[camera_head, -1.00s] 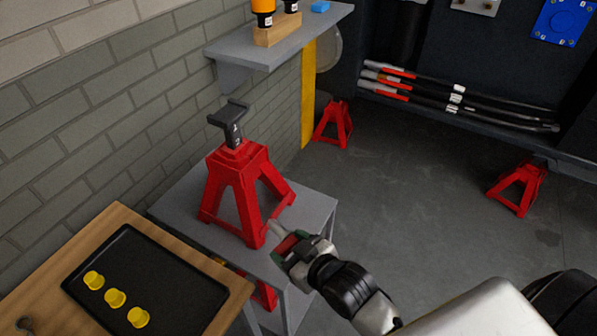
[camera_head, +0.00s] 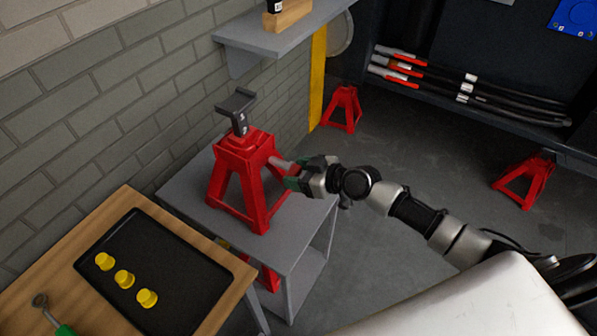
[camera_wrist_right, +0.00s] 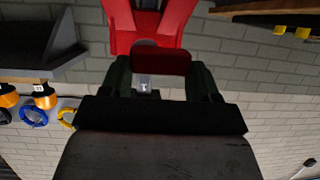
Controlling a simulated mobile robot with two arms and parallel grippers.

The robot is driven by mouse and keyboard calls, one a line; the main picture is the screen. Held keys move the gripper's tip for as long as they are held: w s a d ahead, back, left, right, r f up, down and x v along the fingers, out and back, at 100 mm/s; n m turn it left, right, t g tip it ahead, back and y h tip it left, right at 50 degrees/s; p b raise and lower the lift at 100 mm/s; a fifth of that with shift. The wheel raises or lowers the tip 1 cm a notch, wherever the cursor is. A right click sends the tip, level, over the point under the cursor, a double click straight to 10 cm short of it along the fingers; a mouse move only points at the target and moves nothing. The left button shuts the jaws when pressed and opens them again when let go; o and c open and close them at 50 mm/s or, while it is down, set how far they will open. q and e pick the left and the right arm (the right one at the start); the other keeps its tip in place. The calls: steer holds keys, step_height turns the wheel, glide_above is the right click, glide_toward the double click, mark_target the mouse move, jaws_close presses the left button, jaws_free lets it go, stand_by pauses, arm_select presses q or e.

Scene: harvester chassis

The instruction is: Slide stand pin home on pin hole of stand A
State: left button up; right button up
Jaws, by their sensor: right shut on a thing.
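A red jack stand, stand A (camera_head: 246,165), stands upright on a grey side table, with a dark post and saddle (camera_head: 238,112) raised out of its top. My right gripper (camera_head: 296,178) is to the right of its upper part, shut on the stand pin (camera_head: 281,163). The pin's grey shaft points left at the stand's upper side. In the right wrist view, the pin's red grip (camera_wrist_right: 162,62) is between the fingers, with the red stand (camera_wrist_right: 150,22) just beyond. I cannot tell whether the tip is in the pin hole. My left gripper is out of view.
The grey side table (camera_head: 185,190) has bare room left of the stand. A wooden table (camera_head: 228,308) holds a black tray (camera_head: 190,300) with yellow caps (camera_head: 124,279). A grey wall shelf (camera_head: 285,40) is above. Other red stands (camera_head: 343,108) are on the floor.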

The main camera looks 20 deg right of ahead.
mark_target(248, 153)
steer(key=shift+w+r, duration=0.1)
steer(key=shift+r, duration=0.05)
steer(key=shift+w+a+b, duration=0.2)
steer(key=shift+w+a, duration=0.55)
steer(key=shift+w, duration=0.2)
steer(key=shift+w+a+b, duration=0.15)
steer(key=shift+w+a, duration=0.6)
steer(key=shift+w, duration=0.15)
steer(key=shift+b, duration=0.3)
steer(key=shift+w+a+b, duration=0.75)
steer(key=shift+w+a, duration=0.3)
steer(key=shift+w, duration=0.3)
steer(key=shift+w+a+b, duration=0.75)
steer(key=shift+w+a, duration=0.3)
steer(key=shift+w, duration=0.3)
steer(key=o, duration=1.2)
steer(key=shift+o, duration=0.2)
steer(key=shift+s, duration=0.1)
